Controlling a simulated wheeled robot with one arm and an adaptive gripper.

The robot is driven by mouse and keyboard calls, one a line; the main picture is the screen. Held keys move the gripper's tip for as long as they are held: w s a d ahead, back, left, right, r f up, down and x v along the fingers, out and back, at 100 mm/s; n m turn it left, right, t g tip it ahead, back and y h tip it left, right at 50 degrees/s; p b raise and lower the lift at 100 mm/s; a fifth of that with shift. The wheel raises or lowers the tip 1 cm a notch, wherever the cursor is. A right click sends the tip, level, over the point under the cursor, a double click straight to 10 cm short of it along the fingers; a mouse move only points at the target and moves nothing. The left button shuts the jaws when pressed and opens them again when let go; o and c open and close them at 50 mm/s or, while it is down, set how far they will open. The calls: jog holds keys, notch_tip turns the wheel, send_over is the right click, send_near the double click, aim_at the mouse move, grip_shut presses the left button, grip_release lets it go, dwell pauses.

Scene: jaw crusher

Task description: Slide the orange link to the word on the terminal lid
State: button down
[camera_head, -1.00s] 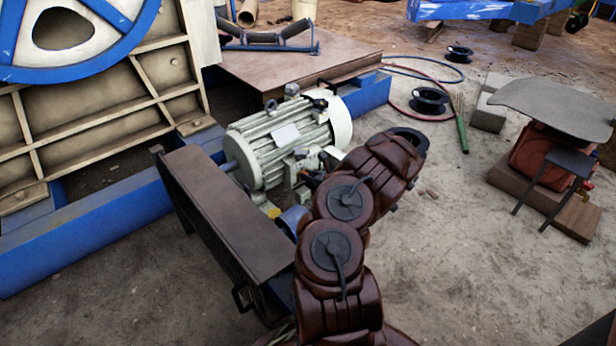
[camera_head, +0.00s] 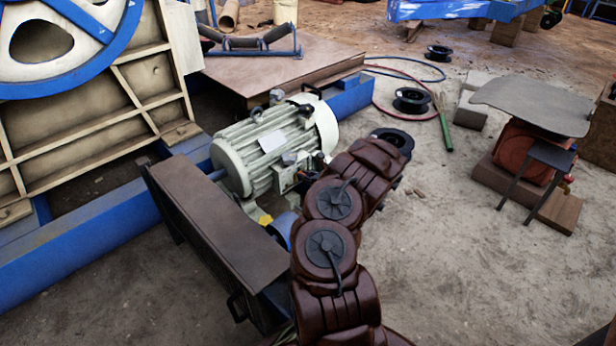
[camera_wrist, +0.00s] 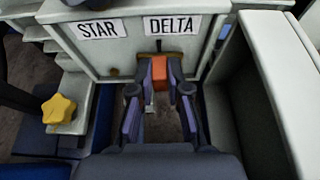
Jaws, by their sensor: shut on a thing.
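The orange link (camera_wrist: 160,72) is a small block at the front of the pale terminal lid (camera_wrist: 85,55) in the wrist view. My gripper (camera_wrist: 158,80) has a fingertip on each side of the link and is shut on it. The word DELTA (camera_wrist: 172,25) is on a white label just above the link. The link stands below the left half of that label. The word STAR (camera_wrist: 101,29) is on a label further left. A brass-coloured strip shows beside the link. In the head view my arm hides the link and the lid.
A yellow star knob (camera_wrist: 59,109) is left of my gripper in the wrist view. A grey wall rises close on the right. In the head view the ribbed motor (camera_head: 268,150) stands behind a long brown guard (camera_head: 215,215).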

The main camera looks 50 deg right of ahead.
jog(key=shift+d+r, duration=0.1)
jog(key=shift+d, duration=0.15)
jog(key=c, duration=1.1)
grip_release()
jog(key=v, duration=1.2)
jog(key=shift+a, duration=0.1)
